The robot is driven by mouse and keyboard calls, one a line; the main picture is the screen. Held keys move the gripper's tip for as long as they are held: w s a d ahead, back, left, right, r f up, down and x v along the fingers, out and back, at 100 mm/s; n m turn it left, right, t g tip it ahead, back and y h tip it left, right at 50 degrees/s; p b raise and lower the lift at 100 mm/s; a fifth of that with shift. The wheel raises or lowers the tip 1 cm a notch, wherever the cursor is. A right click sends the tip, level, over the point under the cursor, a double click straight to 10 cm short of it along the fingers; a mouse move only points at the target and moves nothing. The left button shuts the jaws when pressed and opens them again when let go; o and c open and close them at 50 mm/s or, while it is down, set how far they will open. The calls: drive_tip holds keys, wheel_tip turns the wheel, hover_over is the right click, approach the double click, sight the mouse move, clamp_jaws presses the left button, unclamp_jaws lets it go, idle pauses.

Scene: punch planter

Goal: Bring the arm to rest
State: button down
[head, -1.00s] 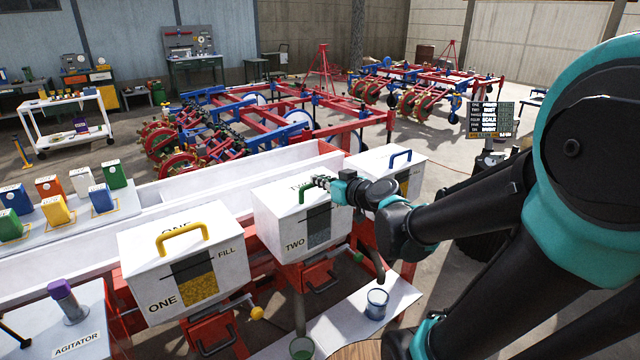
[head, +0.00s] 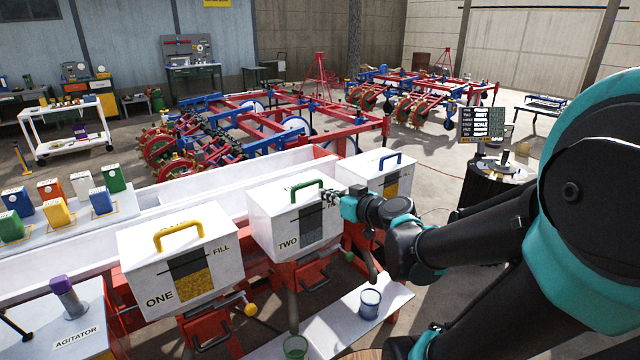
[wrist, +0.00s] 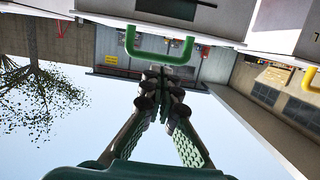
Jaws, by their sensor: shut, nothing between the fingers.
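My arm reaches in from the right in the head view. My gripper (head: 330,197) is shut and empty, just right of the green handle (head: 307,186) on the lid of the white box marked TWO (head: 270,222). In the wrist view the closed fingers (wrist: 162,78) point towards the green handle (wrist: 160,52), with a small visible gap between them. I cannot tell the exact distance in depth.
The white box marked ONE (head: 150,265), with a yellow handle, stands left of box TWO. A third white box (head: 365,172) with a blue handle stands behind my gripper. A blue cup (head: 370,303) sits on a low white shelf (head: 340,322).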

drive_tip(key=s+d+f+m+g+h, duration=0.25)
drive_tip(key=s+f+g, duration=0.4)
drive_tip(key=f, duration=0.65)
drive_tip(key=s+d+f+m+g+h, duration=0.2)
drive_tip(key=s+d+f+h, duration=0.4)
drive_tip(key=s+d, duration=0.3)
drive_tip(key=shift+d+f+m, duration=0.45)
drive_tip(key=shift+d+m, duration=0.4)
drive_tip(key=shift+d, duration=0.1)
drive_tip(key=shift+s, duration=0.1)
